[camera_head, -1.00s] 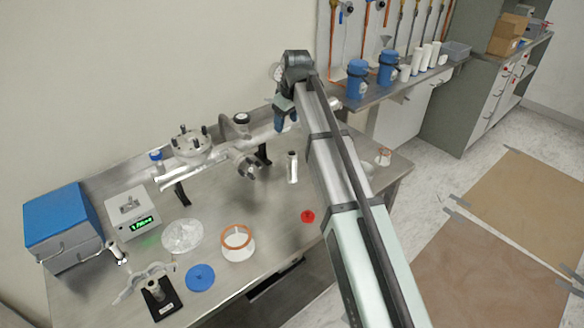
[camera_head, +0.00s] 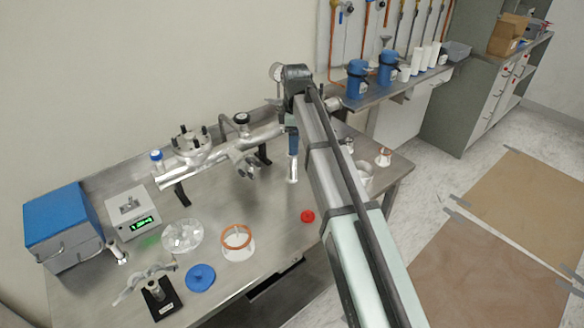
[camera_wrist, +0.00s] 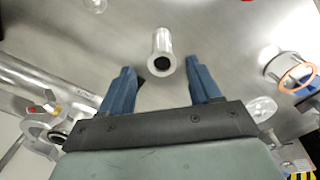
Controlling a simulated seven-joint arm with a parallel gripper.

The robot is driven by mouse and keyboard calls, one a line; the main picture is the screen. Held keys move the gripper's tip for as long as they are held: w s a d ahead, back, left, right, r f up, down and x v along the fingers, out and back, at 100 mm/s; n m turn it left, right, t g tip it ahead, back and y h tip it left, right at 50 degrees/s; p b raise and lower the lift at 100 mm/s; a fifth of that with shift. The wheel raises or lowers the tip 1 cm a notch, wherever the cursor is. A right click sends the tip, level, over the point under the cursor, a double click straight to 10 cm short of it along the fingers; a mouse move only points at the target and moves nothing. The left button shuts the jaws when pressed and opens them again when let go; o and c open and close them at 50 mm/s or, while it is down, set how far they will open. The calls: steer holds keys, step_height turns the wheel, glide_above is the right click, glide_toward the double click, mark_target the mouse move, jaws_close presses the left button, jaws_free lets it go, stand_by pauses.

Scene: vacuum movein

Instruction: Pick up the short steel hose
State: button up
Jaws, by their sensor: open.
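The short steel hose, which I take to be the small bright metal cylinder (camera_head: 292,171), stands on the steel table below my gripper (camera_head: 293,138). It also shows in the wrist view (camera_wrist: 162,46), with the dark bore of its end facing the camera. My gripper (camera_wrist: 159,66) is open, with its two blue fingers apart and nothing between them.
A steel manifold (camera_head: 225,153) on black supports stands to the left of the hose. A red cap (camera_head: 308,216) lies nearer the camera. A copper-ringed piece (camera_head: 384,156) is to the right.

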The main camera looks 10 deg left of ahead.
mark_target(292, 163)
steer(key=shift+f, duration=1.95)
steer(key=shift+s+a+f, duration=0.1)
steer(key=shift+a+f, duration=0.15)
steer(key=shift+f, duration=1.1)
steer(key=shift+a+f, duration=0.2)
steer(key=shift+f, duration=1.1)
steer(key=shift+c, duration=0.4)
steer(key=c, duration=0.9)
steer(key=shift+c, duration=0.2)
